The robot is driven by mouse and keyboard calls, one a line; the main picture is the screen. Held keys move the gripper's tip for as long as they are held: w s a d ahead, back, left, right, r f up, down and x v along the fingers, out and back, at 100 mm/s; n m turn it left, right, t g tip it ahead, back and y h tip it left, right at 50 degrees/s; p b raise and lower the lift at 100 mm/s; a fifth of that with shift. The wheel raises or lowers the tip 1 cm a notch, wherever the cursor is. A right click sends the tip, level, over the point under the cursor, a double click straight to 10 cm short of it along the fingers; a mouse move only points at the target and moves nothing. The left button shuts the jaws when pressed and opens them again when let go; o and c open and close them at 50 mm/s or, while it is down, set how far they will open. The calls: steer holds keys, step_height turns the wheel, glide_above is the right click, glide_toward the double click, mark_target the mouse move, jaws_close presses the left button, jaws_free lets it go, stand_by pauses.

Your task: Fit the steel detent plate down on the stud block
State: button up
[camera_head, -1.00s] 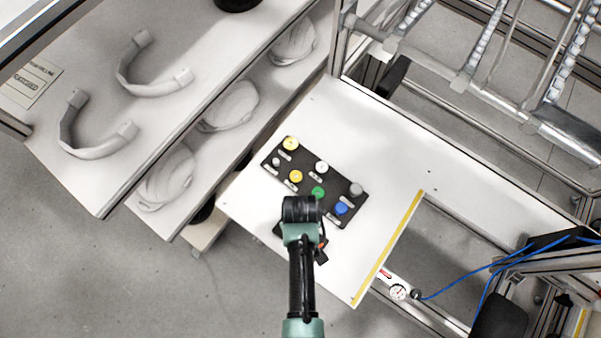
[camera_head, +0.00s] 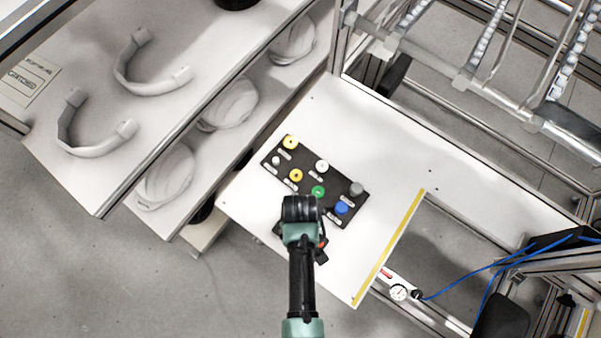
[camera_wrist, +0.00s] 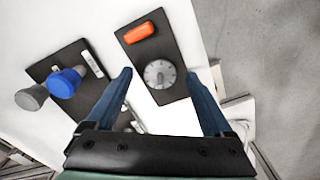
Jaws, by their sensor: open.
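My gripper (camera_wrist: 159,75) is open, its two blue fingers pointing down over a small black block (camera_wrist: 176,50). In the wrist view, a round grey metal disc with marks on its face (camera_wrist: 160,74) sits on that block between the fingertips, without visible grip; it looks like the steel detent plate. An orange bar (camera_wrist: 139,33) lies at the block's far end. In the head view my wrist hides the disc and most of this block; a bit of orange (camera_head: 322,243) shows beside the arm. I cannot tell for certain which black piece is the stud block.
A longer black board (camera_head: 304,178) with several yellow, white, green, blue and grey knobs lies close by on the white table (camera_head: 375,140). Its blue knob (camera_wrist: 66,82) stands left of the fingers. A yellow strip (camera_head: 390,245) marks the table's right edge. Shelves with helmet shells stand left.

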step_height(320, 180, up, 13)
steer(key=shift+f+b, duration=0.15)
steer(key=shift+b, duration=0.25)
stand_by(0.5)
